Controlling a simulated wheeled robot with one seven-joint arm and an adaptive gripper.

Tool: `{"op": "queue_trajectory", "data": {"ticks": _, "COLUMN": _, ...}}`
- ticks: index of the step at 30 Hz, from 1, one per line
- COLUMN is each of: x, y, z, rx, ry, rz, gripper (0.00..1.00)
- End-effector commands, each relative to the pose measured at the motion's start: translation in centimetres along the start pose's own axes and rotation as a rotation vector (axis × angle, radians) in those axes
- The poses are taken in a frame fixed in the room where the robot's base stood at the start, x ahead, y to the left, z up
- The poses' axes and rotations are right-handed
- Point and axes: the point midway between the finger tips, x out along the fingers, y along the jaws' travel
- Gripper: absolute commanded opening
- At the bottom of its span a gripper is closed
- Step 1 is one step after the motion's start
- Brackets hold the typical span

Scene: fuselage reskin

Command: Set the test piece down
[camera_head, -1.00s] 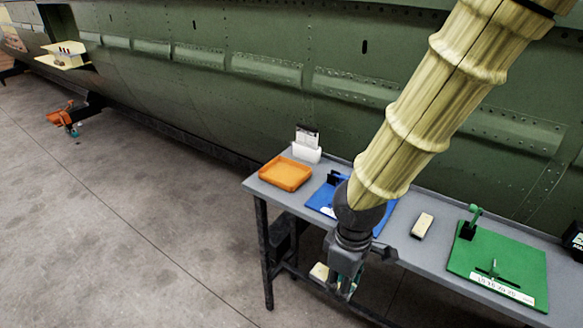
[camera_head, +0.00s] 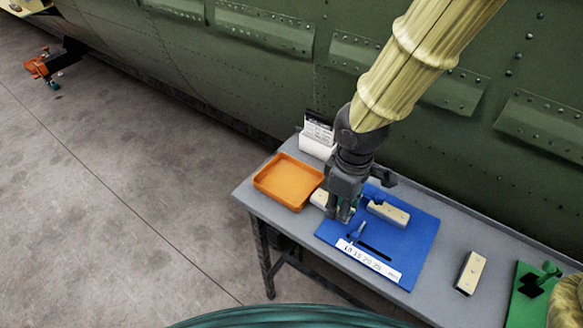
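My gripper (camera_head: 341,214) points down over the left part of the blue board (camera_head: 411,262) on the bench. It appears shut on a small cream test piece (camera_head: 318,198), which shows on both sides of the fingers. The fingers hide its middle. I cannot tell whether the piece touches the surface below or hangs just above it. The blue board carries a cream block (camera_head: 388,212), a small blue post, a dark slot and a white scale strip (camera_head: 368,262).
An orange tray (camera_head: 288,183) lies left of my gripper, with a white holder (camera_head: 317,138) behind it. Another cream block (camera_head: 470,272) lies on the grey bench (camera_head: 437,297) right of the blue board. A green board (camera_head: 527,297) is farther right. The green fuselage (camera_head: 250,75) rises behind.

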Motion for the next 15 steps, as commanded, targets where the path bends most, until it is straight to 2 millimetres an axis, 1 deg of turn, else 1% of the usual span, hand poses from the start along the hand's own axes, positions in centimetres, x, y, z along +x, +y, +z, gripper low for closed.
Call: {"op": "queue_trajectory", "data": {"ticks": 15, "x": 0.7, "y": 2.5, "z": -10.3, "rx": -0.01, "ry": 0.0, "rz": -0.001, "gripper": 0.06}}
